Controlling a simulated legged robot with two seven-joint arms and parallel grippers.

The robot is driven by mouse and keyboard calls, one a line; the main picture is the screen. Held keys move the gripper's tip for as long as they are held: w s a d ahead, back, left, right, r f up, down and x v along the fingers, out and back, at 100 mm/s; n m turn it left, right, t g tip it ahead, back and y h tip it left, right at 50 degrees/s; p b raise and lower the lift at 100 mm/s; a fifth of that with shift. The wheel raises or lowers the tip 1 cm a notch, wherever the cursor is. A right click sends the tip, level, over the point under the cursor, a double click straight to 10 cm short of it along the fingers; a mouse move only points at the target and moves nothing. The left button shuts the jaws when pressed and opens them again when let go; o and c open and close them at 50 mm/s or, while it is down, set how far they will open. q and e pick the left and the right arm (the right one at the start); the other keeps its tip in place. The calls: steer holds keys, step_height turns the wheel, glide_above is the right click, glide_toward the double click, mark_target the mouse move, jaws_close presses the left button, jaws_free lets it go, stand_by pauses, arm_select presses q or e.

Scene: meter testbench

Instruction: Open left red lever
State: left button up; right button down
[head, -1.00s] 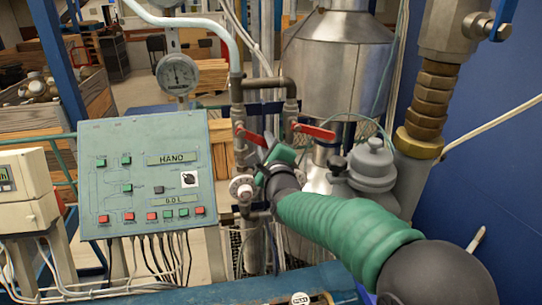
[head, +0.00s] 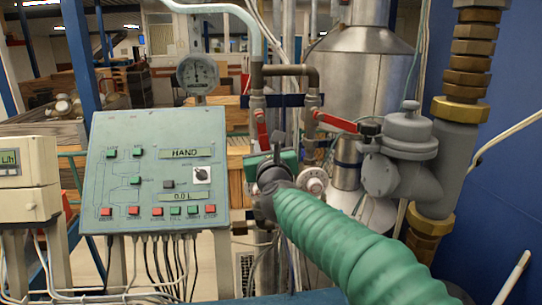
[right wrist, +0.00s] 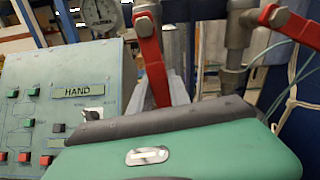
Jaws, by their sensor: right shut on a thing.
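The left red lever (head: 262,132) is on the left pipe and hangs steeply down, close to vertical. It also shows in the right wrist view (right wrist: 152,66), with its lower end behind the edge of my gripper. My right gripper (head: 276,156), with a green body and dark wrist, is at the lower end of this lever and shut on it. Its fingertips are mostly hidden in the head view. The right red lever (head: 336,123) slants down to the right on the neighbouring pipe; it also shows in the right wrist view (right wrist: 293,26). My left gripper is out of view.
A green control panel (head: 150,127) stands left of the gripper, with a round gauge (head: 197,73) above it. A grey valve body (head: 405,150) and a brass fitting (head: 460,108) stand to the right. A steel tank (head: 360,75) is behind the pipes.

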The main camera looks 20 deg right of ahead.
steer(key=shift+w+a+f+m+b, duration=0.25)
steer(key=shift+a+m+b, duration=0.25)
steer(key=shift+m, duration=0.3)
